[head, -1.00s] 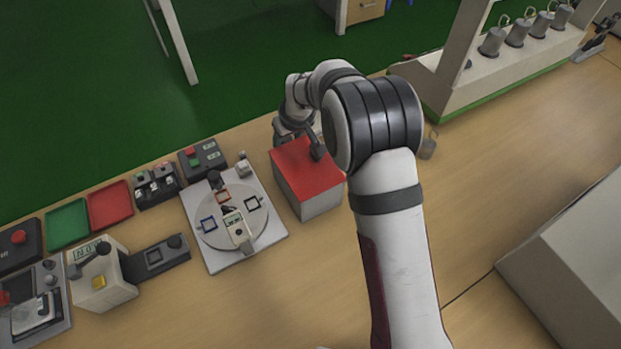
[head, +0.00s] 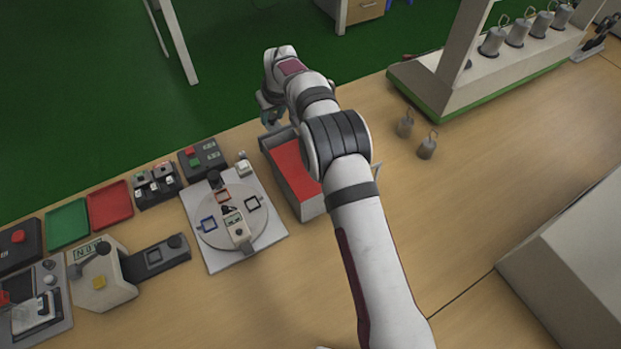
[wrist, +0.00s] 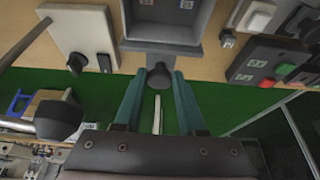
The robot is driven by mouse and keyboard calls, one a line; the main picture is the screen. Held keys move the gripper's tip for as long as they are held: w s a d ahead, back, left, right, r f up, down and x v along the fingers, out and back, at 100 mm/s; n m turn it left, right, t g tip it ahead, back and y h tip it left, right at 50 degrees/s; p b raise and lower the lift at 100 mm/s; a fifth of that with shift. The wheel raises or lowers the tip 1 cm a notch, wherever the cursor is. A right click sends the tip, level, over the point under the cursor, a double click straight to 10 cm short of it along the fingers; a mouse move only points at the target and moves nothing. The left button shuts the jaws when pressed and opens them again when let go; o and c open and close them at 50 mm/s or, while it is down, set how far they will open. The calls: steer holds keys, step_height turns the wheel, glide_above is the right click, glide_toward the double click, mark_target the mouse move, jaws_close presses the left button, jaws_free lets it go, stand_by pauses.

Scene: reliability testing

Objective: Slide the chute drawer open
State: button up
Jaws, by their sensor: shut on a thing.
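The chute box (head: 313,207) is grey with a red top and stands on the bench, partly hidden behind my arm. Its grey drawer (head: 270,141) sticks out of the far end towards the bench's far edge. In the wrist view the open-topped grey drawer (wrist: 160,50) shows at the top, with a dark round knob (wrist: 159,77) on its front. My gripper (wrist: 159,82) has its teal fingers on either side of this knob and is shut on it. In the head view my gripper (head: 270,117) is at the far bench edge, its fingertips hard to make out.
A white plate with a round turntable (head: 218,242) lies left of the box. Button boxes (head: 203,158) and red and green trays (head: 110,204) line the far edge. Two hooked weights (head: 427,147) stand right of my arm, near a rack (head: 440,95).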

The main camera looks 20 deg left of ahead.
steer(key=shift+w+a, duration=0.9)
steer(key=shift+a, duration=0.05)
steer(key=o, duration=0.7)
steer(key=shift+r, duration=2.5)
